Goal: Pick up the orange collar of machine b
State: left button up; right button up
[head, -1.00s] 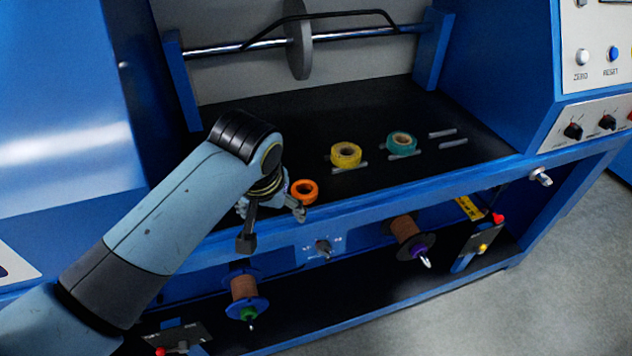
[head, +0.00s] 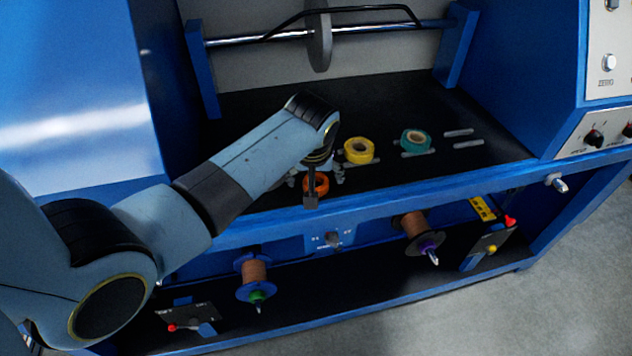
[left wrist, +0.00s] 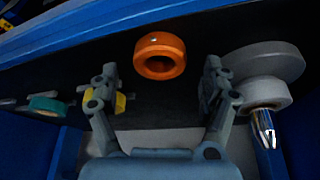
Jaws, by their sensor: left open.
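The orange collar (head: 316,184) is a short ring on the black shelf of the blue machine, near the shelf's front edge. My left gripper (head: 318,182) is over it in the head view, and its fingers hide part of the ring. In the left wrist view the orange collar (left wrist: 160,56) shows whole, beyond and between the tips of my open left gripper (left wrist: 160,78). The fingers are apart and nothing is held between them. My right gripper is in neither view.
A yellow collar (head: 359,150) and a teal collar (head: 415,141) lie to the right on the shelf, near metal strips. A grey disc (head: 319,40) on a rod stands behind. Copper spools (head: 254,273) sit below the blue front rail (head: 400,196).

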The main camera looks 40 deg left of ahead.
pick_arm(q)
jog(key=shift+x, duration=0.75)
jog(key=c, duration=1.3)
jog(key=shift+o, duration=0.2)
notch_tip(320, 180, up, 10)
